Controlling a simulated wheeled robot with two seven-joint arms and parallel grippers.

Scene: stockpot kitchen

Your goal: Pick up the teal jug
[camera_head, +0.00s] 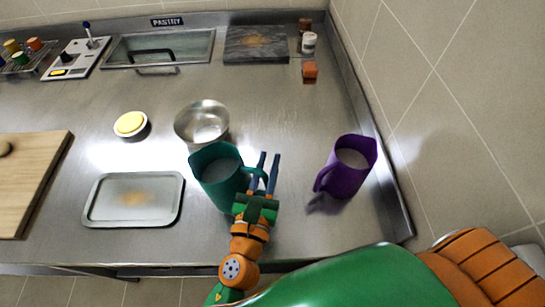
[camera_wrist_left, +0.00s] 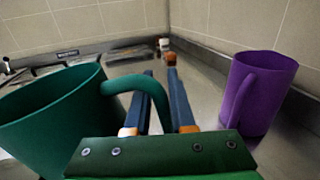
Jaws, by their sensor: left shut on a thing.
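The teal jug (camera_head: 216,178) is upright on the steel counter, with its handle to the right; I cannot tell if its base touches the counter. It also shows large at the left of the left wrist view (camera_wrist_left: 50,115). My left gripper (camera_head: 269,156) is at the jug's right side, its blue fingers pointing to the back of the counter. In the left wrist view the jug's handle (camera_wrist_left: 160,98) passes down between the two fingers, and the gripper is shut on it. My right gripper is not in view.
A purple jug (camera_head: 344,168) stands to the right, apart from my gripper. A steel bowl (camera_head: 202,122) sits just behind the teal jug. A metal tray (camera_head: 96,217), a small yellow-topped dish (camera_head: 130,124) and a wooden board (camera_head: 30,180) lie left. A tiled wall bounds the right.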

